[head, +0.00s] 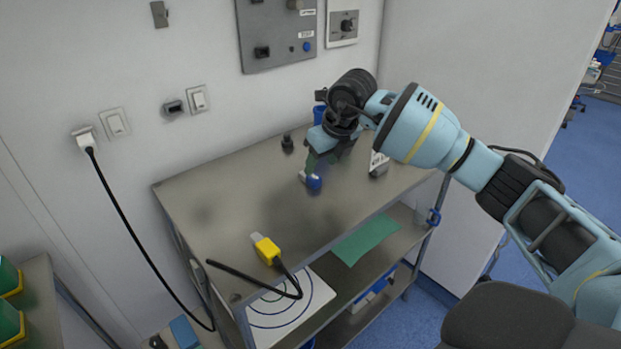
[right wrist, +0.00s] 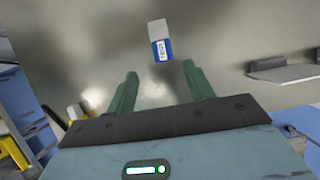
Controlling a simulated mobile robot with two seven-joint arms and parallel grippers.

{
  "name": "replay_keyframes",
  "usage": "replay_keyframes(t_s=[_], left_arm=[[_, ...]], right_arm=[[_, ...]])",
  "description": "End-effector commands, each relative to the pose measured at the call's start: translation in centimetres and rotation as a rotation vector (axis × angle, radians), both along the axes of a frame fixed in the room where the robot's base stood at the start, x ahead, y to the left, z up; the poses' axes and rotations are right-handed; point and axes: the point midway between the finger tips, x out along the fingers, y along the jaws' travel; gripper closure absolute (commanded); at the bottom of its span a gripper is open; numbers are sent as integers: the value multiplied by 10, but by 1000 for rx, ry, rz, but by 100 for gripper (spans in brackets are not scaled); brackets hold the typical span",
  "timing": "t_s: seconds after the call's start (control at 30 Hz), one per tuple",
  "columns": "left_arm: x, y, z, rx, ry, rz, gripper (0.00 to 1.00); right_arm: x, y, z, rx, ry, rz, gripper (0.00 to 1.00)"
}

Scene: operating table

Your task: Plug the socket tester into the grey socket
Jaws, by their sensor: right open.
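A small block with a blue end and a pale end (head: 313,182), which looks like the socket tester, lies on the metal table top. In the right wrist view the tester (right wrist: 160,40) shows a white label and lies just beyond the fingertips, roughly centred between them. My right gripper (head: 313,163) is above the table beside the tester. In the right wrist view its two green fingers (right wrist: 160,72) are apart, with nothing between them. My left gripper is out of view.
A yellow plug (head: 266,249) with a black cable lies at the table's front edge. A small black item (head: 287,143) stands near the wall. A white plug (head: 85,138) with a hanging black cord is in the wall. The table's left part is clear.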

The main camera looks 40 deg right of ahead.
Motion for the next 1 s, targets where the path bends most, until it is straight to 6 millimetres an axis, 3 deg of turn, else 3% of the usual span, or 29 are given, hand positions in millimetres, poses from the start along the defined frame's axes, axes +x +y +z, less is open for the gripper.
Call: replay_keyframes(t_s=[0.27, 0.63, 0.93, 1.0], left_arm=[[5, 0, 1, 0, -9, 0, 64], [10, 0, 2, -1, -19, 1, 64], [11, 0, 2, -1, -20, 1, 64], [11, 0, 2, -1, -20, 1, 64]], right_arm=[[6, 0, -13, 1, 1, 0, 47], [27, -3, -53, 1, 1, -1, 47], [28, -4, -57, 0, 0, 0, 47], [28, -4, -57, 0, 0, 0, 55]])
